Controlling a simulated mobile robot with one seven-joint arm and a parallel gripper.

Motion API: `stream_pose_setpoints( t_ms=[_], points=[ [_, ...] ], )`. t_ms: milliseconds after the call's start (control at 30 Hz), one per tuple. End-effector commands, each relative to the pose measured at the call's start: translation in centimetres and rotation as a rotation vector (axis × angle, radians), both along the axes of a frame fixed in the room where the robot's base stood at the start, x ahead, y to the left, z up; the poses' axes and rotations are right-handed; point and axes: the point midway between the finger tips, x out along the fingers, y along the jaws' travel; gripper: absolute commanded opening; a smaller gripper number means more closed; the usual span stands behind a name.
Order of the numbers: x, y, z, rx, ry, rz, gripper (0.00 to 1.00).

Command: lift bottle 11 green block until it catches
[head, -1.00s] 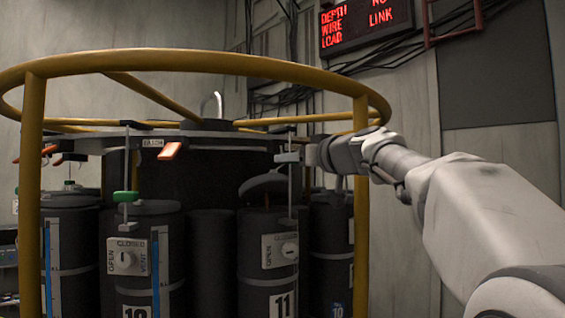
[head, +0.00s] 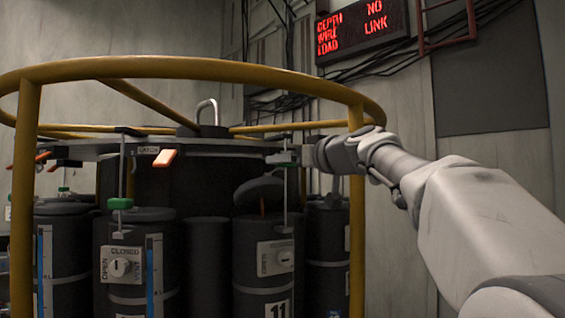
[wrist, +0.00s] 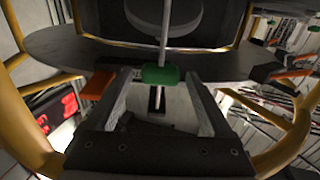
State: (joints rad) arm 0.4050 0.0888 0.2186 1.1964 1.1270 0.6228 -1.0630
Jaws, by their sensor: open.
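Bottle 11 (head: 252,242) is a dark cylinder inside the yellow frame, marked with a white number plate. Its round lid (head: 259,190) stands open above it, and a thin rod (head: 285,212) rises beside it. The green block (wrist: 162,75) is on a rod in the wrist view, just below the dark plate's edge. My gripper (wrist: 161,88) is open, with one finger on each side of the block; whether either touches it I cannot tell. In the head view my gripper (head: 290,157) is at the plate's edge above bottle 11, and I cannot make out the block there.
The yellow frame (head: 200,69) rings the bottles, and its near post (head: 357,215) stands close by my arm. An orange lever (head: 164,158) sticks out of the dark plate to the left. Another bottle (head: 140,230) with its own green block (head: 120,203) stands left of bottle 11.

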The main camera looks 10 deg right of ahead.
Motion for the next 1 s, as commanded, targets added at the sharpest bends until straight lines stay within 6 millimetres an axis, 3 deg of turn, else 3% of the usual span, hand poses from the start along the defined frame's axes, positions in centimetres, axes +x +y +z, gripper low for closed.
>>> stream_pose_setpoints(
  t_ms=[1000],
  points=[
    [-7.6, -2.9, -0.2, -0.002, -0.002, -0.001, 0.85]
  ],
)
